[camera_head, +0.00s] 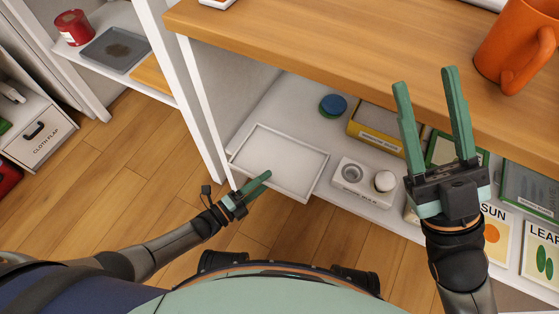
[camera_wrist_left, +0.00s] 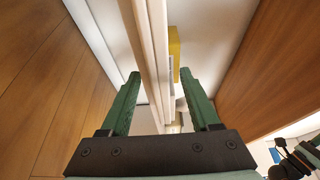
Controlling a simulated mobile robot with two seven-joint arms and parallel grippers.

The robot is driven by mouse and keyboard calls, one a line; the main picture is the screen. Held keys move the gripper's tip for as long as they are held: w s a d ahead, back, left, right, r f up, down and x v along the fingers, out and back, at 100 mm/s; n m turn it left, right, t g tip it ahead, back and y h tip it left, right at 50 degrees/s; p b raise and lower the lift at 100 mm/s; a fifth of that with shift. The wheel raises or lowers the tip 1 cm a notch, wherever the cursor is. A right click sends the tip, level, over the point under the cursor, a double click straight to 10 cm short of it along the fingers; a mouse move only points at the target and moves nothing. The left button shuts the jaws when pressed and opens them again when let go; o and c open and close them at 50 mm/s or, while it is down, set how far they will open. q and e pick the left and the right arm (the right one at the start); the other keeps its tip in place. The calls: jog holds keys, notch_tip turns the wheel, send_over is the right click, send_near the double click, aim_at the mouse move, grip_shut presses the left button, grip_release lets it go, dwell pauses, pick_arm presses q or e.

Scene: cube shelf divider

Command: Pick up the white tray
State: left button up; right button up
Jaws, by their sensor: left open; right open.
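The white tray (camera_head: 280,160) is a shallow rectangle lying flat on the white lower shelf, with its front edge at the shelf's front. My left gripper (camera_head: 266,180) is open at the tray's front left, close to its front rim. In the left wrist view, a pale long edge, apparently the tray's rim (camera_wrist_left: 151,45), runs between the open fingers of this gripper (camera_wrist_left: 160,76). I cannot tell whether the fingers touch it. My right gripper (camera_head: 424,78) is open and empty, raised in front of the wooden top, away from the tray.
Right of the tray stand a white holder (camera_head: 352,174) with a round hollow, a white egg-like item (camera_head: 384,181), and a yellow box (camera_head: 378,127). A blue-topped round tin (camera_head: 333,105) is behind. The wooden top (camera_head: 330,40) overhangs the shelf; an orange mug (camera_head: 512,50) stands on it.

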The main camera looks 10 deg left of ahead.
pick_arm(q)
jog(key=shift+d, duration=0.1)
grip_shut()
dwell(0.5)
jog(key=shift+w+r, duration=0.1)
dwell(0.8)
